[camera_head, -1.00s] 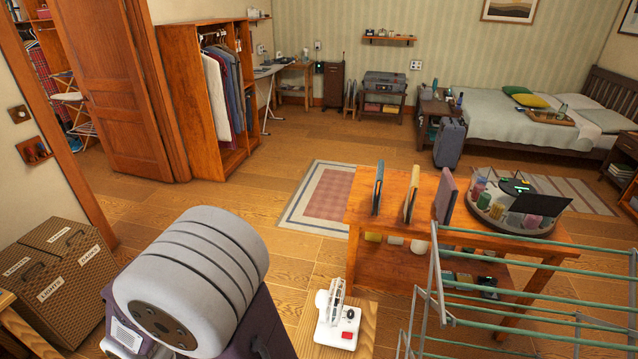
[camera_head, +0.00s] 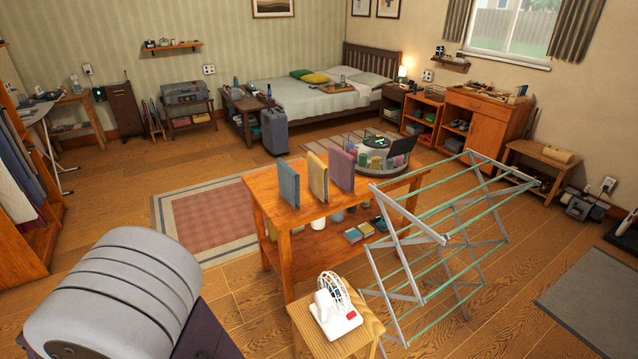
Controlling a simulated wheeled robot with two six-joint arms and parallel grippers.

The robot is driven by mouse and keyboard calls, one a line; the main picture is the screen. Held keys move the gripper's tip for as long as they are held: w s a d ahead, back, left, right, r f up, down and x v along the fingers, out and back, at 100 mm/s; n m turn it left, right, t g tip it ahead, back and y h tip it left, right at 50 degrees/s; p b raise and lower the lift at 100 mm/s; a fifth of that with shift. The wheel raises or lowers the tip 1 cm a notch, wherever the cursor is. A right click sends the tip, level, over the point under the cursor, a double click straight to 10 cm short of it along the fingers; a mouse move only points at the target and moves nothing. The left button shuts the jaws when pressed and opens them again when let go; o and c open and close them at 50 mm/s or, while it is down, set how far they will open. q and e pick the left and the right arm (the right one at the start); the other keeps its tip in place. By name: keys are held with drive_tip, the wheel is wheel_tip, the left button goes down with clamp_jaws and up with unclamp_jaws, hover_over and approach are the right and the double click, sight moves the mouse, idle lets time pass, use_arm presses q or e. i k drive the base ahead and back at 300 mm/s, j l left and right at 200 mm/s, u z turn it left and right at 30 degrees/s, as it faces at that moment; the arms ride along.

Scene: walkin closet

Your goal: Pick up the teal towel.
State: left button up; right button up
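The teal towel (camera_head: 289,183) looks like a folded, blue-teal slab standing upright near the left end of the wooden table (camera_head: 268,197). A yellow-tan upright slab (camera_head: 318,176) and a purple one (camera_head: 341,169) stand to its right in a row, with small gaps between them. Neither of my grippers shows in the head view. No gripper is at the teal towel.
A folding drying rack (camera_head: 398,240) stands right of the table. A white fan (camera_head: 336,305) sits on a wooden stool (camera_head: 362,338) in front. A large grey ribbed cylinder (camera_head: 125,275) fills the lower left.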

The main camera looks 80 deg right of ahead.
sight(289, 181)
drive_tip(key=i+l+z, duration=0.25)
drive_tip(key=z, duration=0.2)
drive_tip(key=i+l+z, duration=0.1)
drive_tip(key=i+z, duration=0.65)
drive_tip(key=z, duration=0.2)
drive_tip(key=i+z, duration=0.35)
drive_tip(key=z, duration=0.15)
drive_tip(key=i+j+z, duration=0.3)
drive_tip(key=z, duration=0.15)
drive_tip(key=i+l+z, duration=0.2)
drive_tip(key=i, duration=0.2)
drive_tip(key=i+l+z, duration=0.15)
drive_tip(key=i+l, duration=0.1)
drive_tip(key=i, duration=0.1)
